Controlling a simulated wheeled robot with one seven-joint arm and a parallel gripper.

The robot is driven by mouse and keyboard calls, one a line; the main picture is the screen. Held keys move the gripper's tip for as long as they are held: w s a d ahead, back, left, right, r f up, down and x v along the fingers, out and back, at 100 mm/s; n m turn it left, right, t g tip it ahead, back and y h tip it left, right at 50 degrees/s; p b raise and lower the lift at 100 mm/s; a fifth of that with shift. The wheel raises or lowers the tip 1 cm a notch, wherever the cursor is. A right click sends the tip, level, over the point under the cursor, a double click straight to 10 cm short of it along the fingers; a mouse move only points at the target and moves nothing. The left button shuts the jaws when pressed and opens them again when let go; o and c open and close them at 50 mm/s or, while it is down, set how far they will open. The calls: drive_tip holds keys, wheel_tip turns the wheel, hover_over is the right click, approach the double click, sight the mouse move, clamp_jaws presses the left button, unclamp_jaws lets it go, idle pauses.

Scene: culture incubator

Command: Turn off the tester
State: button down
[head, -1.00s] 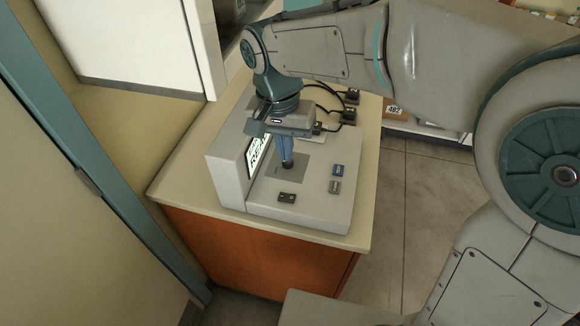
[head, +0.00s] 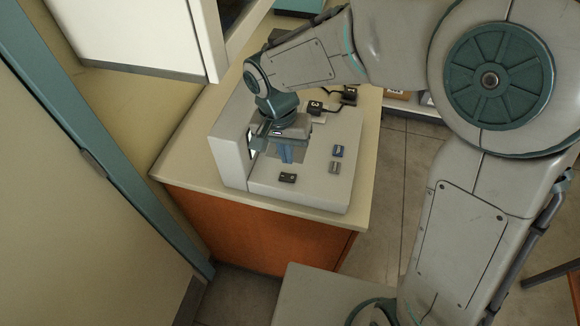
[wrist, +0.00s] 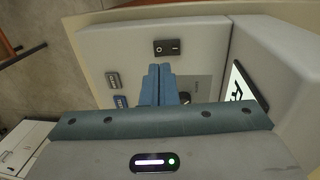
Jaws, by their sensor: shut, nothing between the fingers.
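The tester (head: 310,185) is a pale grey console on the counter, with an upright back part and a flat panel. A black rocker switch (head: 288,177) sits near its front edge; it also shows in the wrist view (wrist: 167,47). A blue button (head: 338,151) and a grey button (head: 335,167) are at the panel's right. The lit screen (wrist: 243,88) shows partly in the wrist view and is mostly hidden in the head view. My gripper (head: 287,160) is shut and empty, pointing down over the panel, just behind the switch. Contact with the panel cannot be told.
The beige counter (head: 185,165) has an orange front. Black plugs with cables (head: 348,95) lie behind the tester. A white cabinet (head: 130,35) hangs at upper left. A teal-framed door edge (head: 95,160) is at left.

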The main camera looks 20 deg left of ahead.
sight(291, 178)
drive_tip(key=f, duration=0.6)
drive_tip(key=shift+d+f+p, duration=0.1)
drive_tip(key=shift+d+p, duration=0.3)
